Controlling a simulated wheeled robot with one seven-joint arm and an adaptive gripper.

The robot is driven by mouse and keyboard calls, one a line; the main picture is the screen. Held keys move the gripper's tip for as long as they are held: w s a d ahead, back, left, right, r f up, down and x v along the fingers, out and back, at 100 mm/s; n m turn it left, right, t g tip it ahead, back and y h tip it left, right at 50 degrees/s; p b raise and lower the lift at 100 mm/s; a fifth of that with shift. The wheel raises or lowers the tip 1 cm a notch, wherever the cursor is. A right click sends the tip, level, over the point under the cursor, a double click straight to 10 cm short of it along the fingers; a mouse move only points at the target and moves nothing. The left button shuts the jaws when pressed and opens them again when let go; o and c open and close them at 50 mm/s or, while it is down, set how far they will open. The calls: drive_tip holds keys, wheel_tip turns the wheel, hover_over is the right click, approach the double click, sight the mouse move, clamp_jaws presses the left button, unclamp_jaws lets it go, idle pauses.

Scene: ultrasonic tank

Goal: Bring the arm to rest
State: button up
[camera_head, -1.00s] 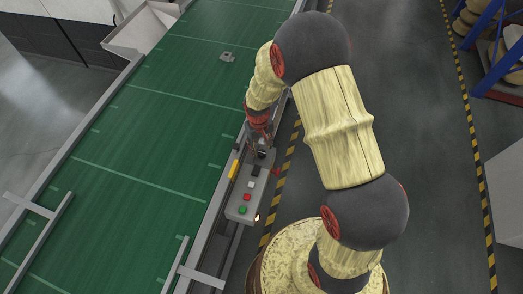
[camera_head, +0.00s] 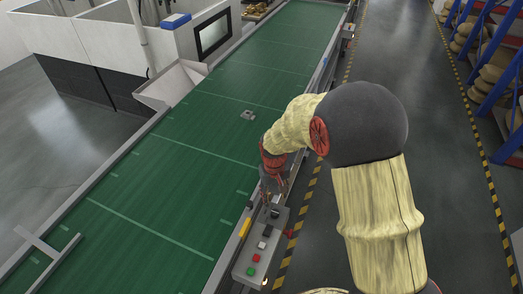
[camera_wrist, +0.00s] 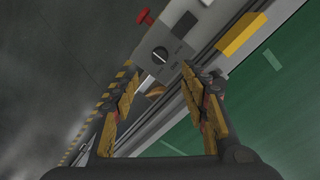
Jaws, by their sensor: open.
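My gripper (camera_head: 272,199) hangs from the cream-and-grey arm at the far end of a grey control box beside the conveyor. In the wrist view my gripper (camera_wrist: 160,86) has its two yellow-brown fingers spread apart with nothing held between them. The control box (camera_head: 249,256) carries a red button, a green button and a white button. A dark rotary knob (camera_wrist: 160,55) on the box's face lies just beyond the fingertips in the wrist view. I cannot tell the exact gap between the fingertips and the box.
The green conveyor (camera_head: 175,175) runs left of my arm, with a small grey part (camera_head: 248,115) on it. A red mushroom button (camera_wrist: 145,17) sticks out from the box's side. A yellow block (camera_wrist: 240,34) sits by the conveyor rail. The grey floor (camera_head: 395,60) right of the conveyor is open.

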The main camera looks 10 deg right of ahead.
drive_tip(key=s+r+m+t+b, duration=0.1)
drive_tip(key=s+r+t+b, duration=0.4)
drive_tip(key=s+r+b, duration=0.6)
drive_tip(key=s+r, duration=0.7)
drive_tip(key=s, duration=0.4)
drive_tip(key=shift+d+t+y, duration=0.3)
drive_tip(key=shift+d, duration=0.1)
drive_tip(key=shift+w, duration=0.1)
